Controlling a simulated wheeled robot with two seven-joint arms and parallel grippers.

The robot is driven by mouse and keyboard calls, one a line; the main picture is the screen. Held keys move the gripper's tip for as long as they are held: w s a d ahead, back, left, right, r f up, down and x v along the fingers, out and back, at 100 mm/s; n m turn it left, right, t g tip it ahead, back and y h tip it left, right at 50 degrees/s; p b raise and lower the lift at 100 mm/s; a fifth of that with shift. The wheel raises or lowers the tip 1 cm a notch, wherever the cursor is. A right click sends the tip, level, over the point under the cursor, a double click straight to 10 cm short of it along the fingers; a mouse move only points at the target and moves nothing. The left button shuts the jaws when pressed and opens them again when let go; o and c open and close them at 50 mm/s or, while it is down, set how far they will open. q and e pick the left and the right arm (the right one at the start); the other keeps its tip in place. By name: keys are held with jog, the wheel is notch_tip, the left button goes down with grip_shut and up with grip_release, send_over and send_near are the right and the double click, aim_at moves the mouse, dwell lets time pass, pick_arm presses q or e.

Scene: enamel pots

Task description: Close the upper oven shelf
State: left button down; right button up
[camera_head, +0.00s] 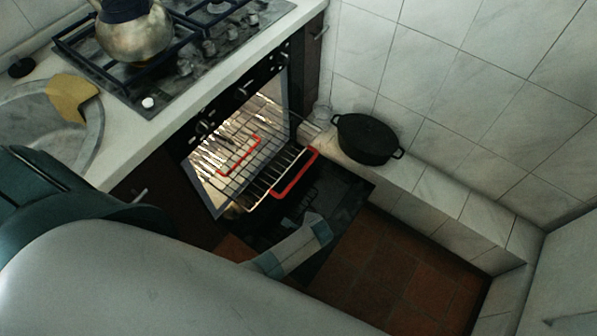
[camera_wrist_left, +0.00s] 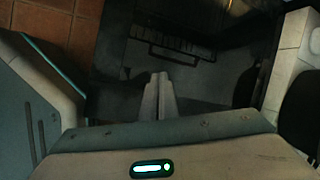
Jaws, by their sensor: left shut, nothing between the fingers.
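The oven (camera_head: 235,135) is open, with its dark door (camera_head: 345,200) folded down. A wire shelf (camera_head: 262,168) sticks out of the lit opening over the door. A red handle piece (camera_head: 295,174) shows at its outer end, and a second red piece (camera_head: 238,155) shows further in. I cannot tell the shelf levels apart clearly. My left gripper (camera_head: 318,226) is over the open door, apart from the shelf in the picture and nearer the door's outer edge. In the wrist view its fingers (camera_wrist_left: 159,82) are together and empty. My right gripper is not in view.
A black pot (camera_head: 367,139) stands on a tiled ledge right of the oven. A kettle (camera_head: 135,32) is on the hob above. A sink (camera_head: 35,110) with a yellow cloth (camera_head: 72,96) is at the left. Red floor tiles (camera_head: 395,265) are clear beyond the door.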

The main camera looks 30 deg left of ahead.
pick_arm(q)
jog(key=w+a+r+m+y+b, duration=0.1)
jog(key=w+r+m+y+b, duration=0.15)
jog(key=w+r, duration=0.75)
jog(key=m+y+b, duration=0.1)
jog(key=m+y, duration=0.1)
jog(key=y, duration=0.2)
send_near(301, 174)
jog(key=r, duration=0.1)
jog(key=w+a+r, duration=0.1)
jog(key=shift+a+r+g+h, duration=0.25)
jog(key=shift+r+g, duration=0.05)
jog(key=shift+g, duration=0.1)
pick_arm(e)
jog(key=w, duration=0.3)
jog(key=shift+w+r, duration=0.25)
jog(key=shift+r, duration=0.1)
pick_arm(q)
jog(key=shift+a+f, duration=0.1)
jog(key=shift+f, duration=0.05)
jog(key=b+x, duration=0.1)
jog(key=x, duration=0.7)
jog(key=shift+f, duration=0.15)
jog(key=shift+a+f, duration=0.4)
jog(key=shift+a, duration=0.2)
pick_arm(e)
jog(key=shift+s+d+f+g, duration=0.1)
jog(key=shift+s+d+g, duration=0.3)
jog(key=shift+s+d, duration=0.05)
